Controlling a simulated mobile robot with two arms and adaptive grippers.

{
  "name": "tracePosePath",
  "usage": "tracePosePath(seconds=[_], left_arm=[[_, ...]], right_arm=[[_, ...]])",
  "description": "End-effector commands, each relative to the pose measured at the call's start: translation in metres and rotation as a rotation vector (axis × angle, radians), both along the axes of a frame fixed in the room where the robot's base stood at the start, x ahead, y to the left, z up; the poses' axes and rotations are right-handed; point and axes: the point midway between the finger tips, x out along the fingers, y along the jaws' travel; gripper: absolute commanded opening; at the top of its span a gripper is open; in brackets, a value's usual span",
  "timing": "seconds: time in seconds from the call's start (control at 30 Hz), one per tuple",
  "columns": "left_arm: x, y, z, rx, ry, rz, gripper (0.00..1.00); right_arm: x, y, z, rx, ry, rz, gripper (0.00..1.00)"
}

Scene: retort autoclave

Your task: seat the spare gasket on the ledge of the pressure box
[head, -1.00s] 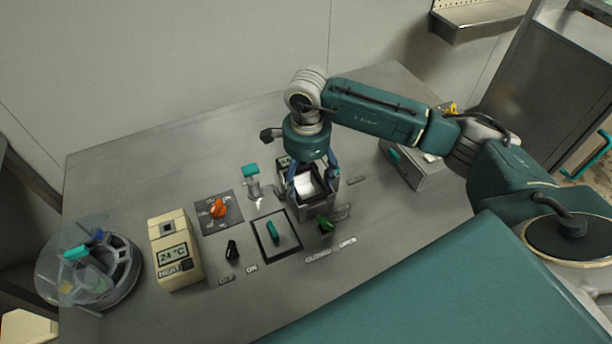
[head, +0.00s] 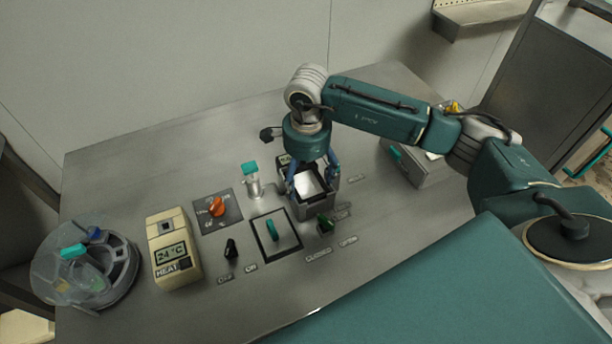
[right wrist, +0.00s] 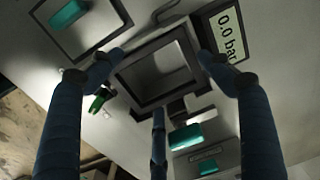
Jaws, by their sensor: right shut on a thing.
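The pressure box (head: 316,210) is a small square box with a pale inside, set in the steel bench near the middle of the head view. My right gripper (head: 313,174) points down over it, with its blue fingers at the box's rim. In the right wrist view its fingers (right wrist: 160,72) reach around a dark square ring (right wrist: 135,90), which looks like the gasket. The gripper is shut on it. The ring lies over or very close to the box opening; I cannot tell whether it touches the ledge. My left gripper is not in view.
A turquoise-topped post (head: 252,180), an orange dial (head: 217,207) and a turquoise lever (head: 271,230) stand left of the box. A green handle (head: 326,222) is close in front. A cream heat unit (head: 172,250) and a round clear-lidded container (head: 90,265) are further left.

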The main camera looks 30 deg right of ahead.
Motion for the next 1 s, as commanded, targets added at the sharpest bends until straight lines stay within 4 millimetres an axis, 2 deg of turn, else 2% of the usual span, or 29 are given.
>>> tracePosePath(seconds=[0.23, 0.27, 0.3, 0.37, 0.77, 1.0], left_arm=[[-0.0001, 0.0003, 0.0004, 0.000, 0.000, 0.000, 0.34], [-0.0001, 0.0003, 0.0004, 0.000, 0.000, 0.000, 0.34], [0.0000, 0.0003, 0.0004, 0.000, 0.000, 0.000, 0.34], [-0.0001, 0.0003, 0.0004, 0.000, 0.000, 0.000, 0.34], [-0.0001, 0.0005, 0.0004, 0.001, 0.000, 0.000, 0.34], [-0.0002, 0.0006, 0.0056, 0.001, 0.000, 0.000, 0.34]], right_arm=[[0.0002, 0.0000, 0.0006, 0.000, -0.001, 0.000, 0.48], [0.0002, 0.0000, 0.0007, 0.000, -0.001, 0.000, 0.82], [0.0002, 0.0000, 0.0007, 0.000, -0.001, 0.000, 0.90], [0.0002, 0.0001, 0.0007, 0.000, -0.001, 0.000, 1.00], [0.0002, 0.0001, 0.0007, 0.000, -0.001, 0.000, 1.00], [0.0005, -0.0001, 0.0100, 0.000, -0.002, 0.000, 1.00]])
